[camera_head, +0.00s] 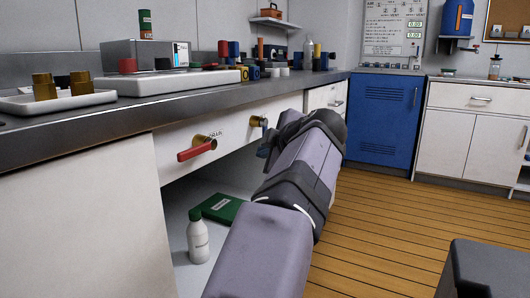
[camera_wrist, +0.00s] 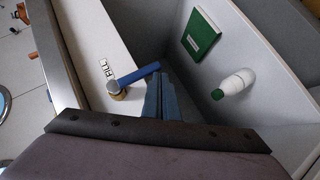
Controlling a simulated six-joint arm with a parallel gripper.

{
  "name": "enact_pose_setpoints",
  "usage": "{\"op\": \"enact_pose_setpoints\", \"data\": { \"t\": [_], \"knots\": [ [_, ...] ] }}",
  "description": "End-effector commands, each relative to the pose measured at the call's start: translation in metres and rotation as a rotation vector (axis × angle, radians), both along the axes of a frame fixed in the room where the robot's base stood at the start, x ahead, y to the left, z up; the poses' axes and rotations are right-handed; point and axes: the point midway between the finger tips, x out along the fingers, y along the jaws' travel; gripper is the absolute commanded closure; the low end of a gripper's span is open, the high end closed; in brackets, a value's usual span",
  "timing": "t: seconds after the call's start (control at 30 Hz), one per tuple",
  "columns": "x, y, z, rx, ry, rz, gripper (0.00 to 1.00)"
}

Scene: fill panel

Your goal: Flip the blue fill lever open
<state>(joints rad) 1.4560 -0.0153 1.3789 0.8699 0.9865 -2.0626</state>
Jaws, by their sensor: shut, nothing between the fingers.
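The blue fill lever (camera_wrist: 140,73) shows in the wrist view, fixed to a brass fitting (camera_wrist: 118,93) on the white panel (camera_wrist: 97,45) beside a FILL label (camera_wrist: 107,70). The lever sticks out from the fitting toward the open space under the counter. My gripper (camera_wrist: 163,78) is shut and empty, its blue fingertips right beside the lever's free end. I cannot tell whether they touch. In the head view, my gripper (camera_head: 264,148) is at the panel just below the brass fill fitting (camera_head: 256,121); my arm hides much of that area.
A red drain lever (camera_head: 197,149) sits on the same panel to the left. A green book (camera_head: 217,208) and a white bottle (camera_head: 198,240) are in the open space below. The counter edge (camera_head: 200,108) overhangs the panel.

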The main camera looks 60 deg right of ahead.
Motion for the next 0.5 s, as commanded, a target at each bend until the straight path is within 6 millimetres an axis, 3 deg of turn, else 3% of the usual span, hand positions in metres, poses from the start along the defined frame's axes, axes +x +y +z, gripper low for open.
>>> {"op": "enact_pose_setpoints", "data": {
  "t": [0.27, 0.5],
  "knots": [
    [-0.012, 0.009, -0.005, 0.001, 0.001, -0.004, 1.00],
    [-0.038, 0.036, -0.005, -0.003, 0.000, -0.005, 1.00]
  ]
}}
